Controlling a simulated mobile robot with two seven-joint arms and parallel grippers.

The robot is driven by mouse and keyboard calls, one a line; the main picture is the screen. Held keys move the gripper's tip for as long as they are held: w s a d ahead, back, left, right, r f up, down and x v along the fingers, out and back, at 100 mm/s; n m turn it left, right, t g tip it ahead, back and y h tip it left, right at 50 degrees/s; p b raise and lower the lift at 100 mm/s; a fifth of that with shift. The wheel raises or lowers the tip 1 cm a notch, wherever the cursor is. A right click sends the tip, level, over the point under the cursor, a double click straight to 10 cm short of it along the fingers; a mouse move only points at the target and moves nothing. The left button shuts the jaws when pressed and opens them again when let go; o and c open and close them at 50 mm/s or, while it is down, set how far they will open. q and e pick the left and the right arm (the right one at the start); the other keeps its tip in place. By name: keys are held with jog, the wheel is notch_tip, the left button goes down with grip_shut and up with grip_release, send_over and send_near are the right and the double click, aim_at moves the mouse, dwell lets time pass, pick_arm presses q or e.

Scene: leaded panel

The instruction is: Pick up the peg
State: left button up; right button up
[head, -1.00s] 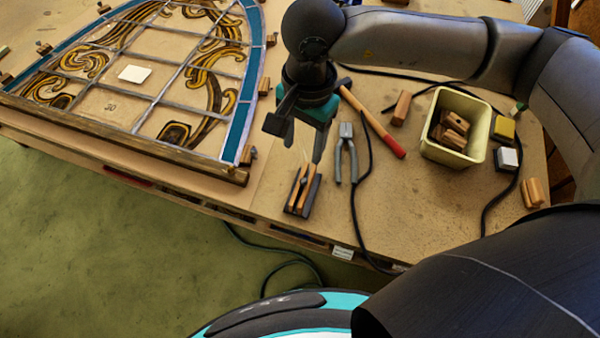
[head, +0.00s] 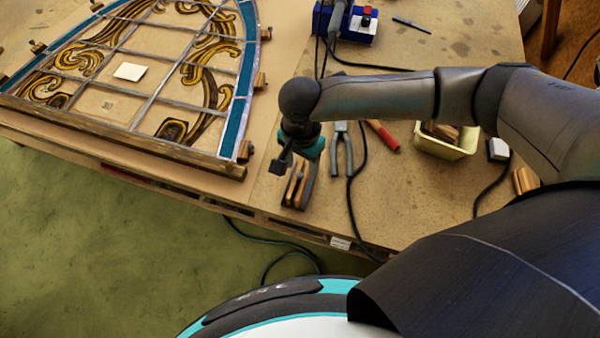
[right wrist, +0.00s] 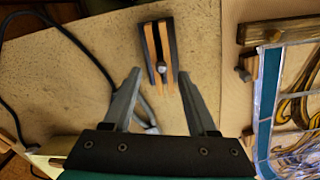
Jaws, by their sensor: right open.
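The peg (head: 294,187) appears to be the wooden piece with two light strips, against a dark block, near the front edge of the table. In the right wrist view the peg (right wrist: 165,42) lies beyond the fingertips, roughly centred between them, with a round metal knob between its strips. My right gripper (head: 297,163) is just above the peg and hides part of it. In the right wrist view my right gripper (right wrist: 160,74) is open, with nothing held between its fingers. My left gripper is not in view.
Grey pliers (head: 342,148) lie close to the right, with a red-handled tool (head: 383,135) past them. A cream tub (head: 440,148) of wooden blocks stands farther right. The leaded panel (head: 236,125) lies to the left. A black cable (head: 350,195) runs near the pliers.

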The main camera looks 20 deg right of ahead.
aim_at(300, 180)
jog(key=shift+w+f, duration=0.1)
jog(key=shift+f, duration=1.35)
grip_shut()
